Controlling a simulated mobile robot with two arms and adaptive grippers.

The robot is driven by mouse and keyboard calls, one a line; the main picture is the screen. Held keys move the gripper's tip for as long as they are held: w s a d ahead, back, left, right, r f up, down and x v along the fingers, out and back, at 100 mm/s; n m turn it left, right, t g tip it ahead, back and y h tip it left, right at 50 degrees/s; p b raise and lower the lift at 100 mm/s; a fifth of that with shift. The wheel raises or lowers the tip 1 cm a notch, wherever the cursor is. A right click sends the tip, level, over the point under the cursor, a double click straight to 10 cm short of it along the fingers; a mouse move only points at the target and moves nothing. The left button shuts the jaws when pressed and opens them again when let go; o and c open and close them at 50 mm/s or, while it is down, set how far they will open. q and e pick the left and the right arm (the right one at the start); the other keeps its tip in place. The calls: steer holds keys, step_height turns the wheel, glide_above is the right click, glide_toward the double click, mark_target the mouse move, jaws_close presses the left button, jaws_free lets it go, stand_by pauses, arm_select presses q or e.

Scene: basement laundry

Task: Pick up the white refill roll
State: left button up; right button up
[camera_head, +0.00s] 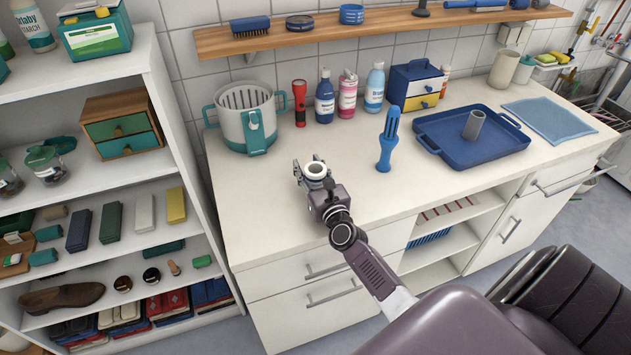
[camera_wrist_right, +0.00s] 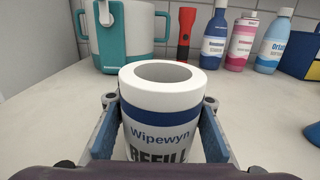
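The white refill roll (camera_head: 316,169) is upright near the front left part of the counter. My right gripper (camera_head: 314,178) is at the roll, with one finger on each side. In the wrist view no clear gap shows between the finger pads (camera_wrist_right: 161,130) and the roll, so the gripper looks shut on it. The roll's base is hidden, so I cannot tell whether it touches the counter. My left gripper is not in view.
A white and teal tub (camera_head: 245,117) stands behind the roll, beside a red flashlight (camera_head: 299,103) and several bottles (camera_head: 325,98). A blue brush (camera_head: 388,140) stands upright to the right. A blue tray (camera_head: 440,137) holds a grey tube (camera_head: 474,125). The counter (camera_head: 260,215) around the roll is clear.

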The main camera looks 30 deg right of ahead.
steer(key=c, duration=0.5)
steer(key=shift+r, duration=0.1)
steer(key=shift+c, duration=0.3)
